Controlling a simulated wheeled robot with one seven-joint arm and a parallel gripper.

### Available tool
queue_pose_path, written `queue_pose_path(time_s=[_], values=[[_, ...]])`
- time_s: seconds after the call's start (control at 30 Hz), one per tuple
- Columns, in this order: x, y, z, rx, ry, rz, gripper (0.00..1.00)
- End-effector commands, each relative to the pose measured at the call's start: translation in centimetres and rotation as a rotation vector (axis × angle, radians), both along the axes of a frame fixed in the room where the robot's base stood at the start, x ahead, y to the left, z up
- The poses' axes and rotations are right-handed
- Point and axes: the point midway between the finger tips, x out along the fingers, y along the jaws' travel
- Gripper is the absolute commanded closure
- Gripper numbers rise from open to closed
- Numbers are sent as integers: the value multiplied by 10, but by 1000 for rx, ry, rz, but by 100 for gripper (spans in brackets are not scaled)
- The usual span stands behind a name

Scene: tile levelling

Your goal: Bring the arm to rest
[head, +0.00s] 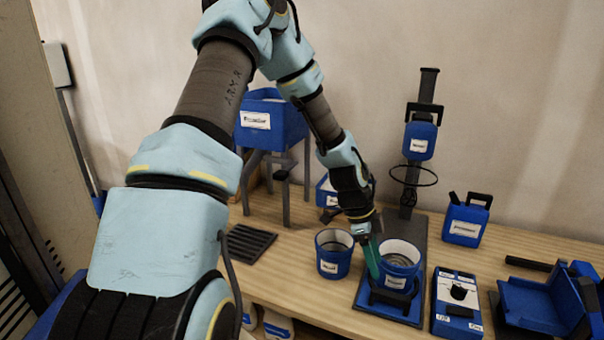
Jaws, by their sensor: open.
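My arm reaches over the wooden bench from the upper left. My gripper (372,256) points down at the left rim of a blue bucket (405,264) with a white inside. The bucket sits in a dark holder on a blue base plate (366,300). A teal finger shows against the bucket's left side; the rest of the jaws is hard to make out. I cannot tell whether the finger touches the bucket.
Left of it stands another blue bucket (333,263). A mixer stand (421,140) with a ring rises behind. A blue canister (466,219), a control box (456,303) and a blue tray (540,306) are to the right. A slotted dark grate (248,244) lies left; a blue hopper (270,122) stands behind.

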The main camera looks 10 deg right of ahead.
Motion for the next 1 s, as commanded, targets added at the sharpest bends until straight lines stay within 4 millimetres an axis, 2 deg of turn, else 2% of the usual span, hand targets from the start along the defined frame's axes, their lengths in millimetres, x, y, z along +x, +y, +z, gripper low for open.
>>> queue_pose_path(time_s=[0.13, 0.27, 0.4, 0.5, 0.6, 0.7, 0.83, 1.0], values=[[16, 61, 28, 118, -1, 285, 43], [23, 133, 62, 221, 6, 675, 43], [15, 203, 100, 274, 19, 1119, 43], [1, 243, 121, 277, 41, 1411, 43], [-13, 271, 137, 264, 67, 1641, 43], [-23, 287, 145, 248, 92, 1795, 43], [-30, 295, 149, 237, 108, 1884, 43], [-30, 296, 149, 236, 111, 1893, 43]])
